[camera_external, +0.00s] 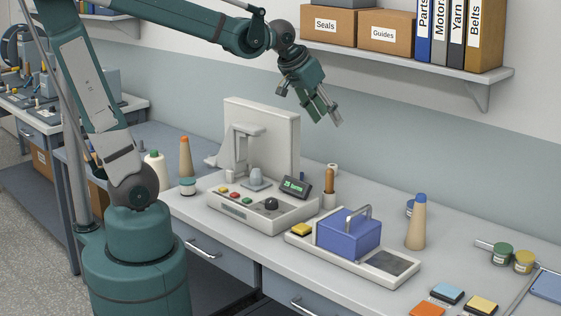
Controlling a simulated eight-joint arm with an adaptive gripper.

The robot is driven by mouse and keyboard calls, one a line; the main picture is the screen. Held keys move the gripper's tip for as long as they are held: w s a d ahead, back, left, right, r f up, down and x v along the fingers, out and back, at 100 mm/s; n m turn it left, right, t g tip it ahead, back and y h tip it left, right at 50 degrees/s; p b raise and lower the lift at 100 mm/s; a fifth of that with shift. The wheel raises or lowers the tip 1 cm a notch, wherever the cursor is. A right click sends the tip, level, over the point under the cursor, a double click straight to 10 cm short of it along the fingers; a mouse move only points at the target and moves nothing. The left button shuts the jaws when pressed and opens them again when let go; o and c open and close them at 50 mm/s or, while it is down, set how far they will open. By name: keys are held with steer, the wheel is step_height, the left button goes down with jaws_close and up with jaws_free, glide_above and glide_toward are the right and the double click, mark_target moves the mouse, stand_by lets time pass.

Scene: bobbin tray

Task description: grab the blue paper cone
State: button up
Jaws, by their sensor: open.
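The blue paper cone (416,226) is a tan cone with a blue tip. It stands upright on the workbench, right of the blue box with a handle. Another tan cone (185,158) with an orange tip stands at the left, behind my arm's base. My gripper (328,115) is open and empty. It hangs high above the bench, up and to the left of the blue-tipped cone, and well apart from it.
A blue box (348,235) with a metal handle sits on a tray (393,276) beside the cone. A control panel machine (262,205) stands left of it. A shelf (440,66) with boxes and binders is above. Green and yellow spools (502,253) lie right.

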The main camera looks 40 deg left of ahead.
steer(key=w+d+m+p, duration=0.1)
steer(key=w+d+p, duration=0.35)
steer(key=d, duration=0.95)
steer(key=m+h+p, duration=0.1)
glide_above(419, 195)
step_height(419, 195, down, 5)
step_height(419, 195, down, 13)
steer(key=shift+r, duration=0.15)
steer(key=shift+a+f+g, duration=0.1)
steer(key=shift+f+g, duration=0.2)
steer(key=shift+f, duration=0.05)
steer(key=shift+x, duration=1.3)
steer(key=shift+f, duration=0.1)
steer(key=shift+x, duration=2.5)
steer(key=shift+w, duration=0.1)
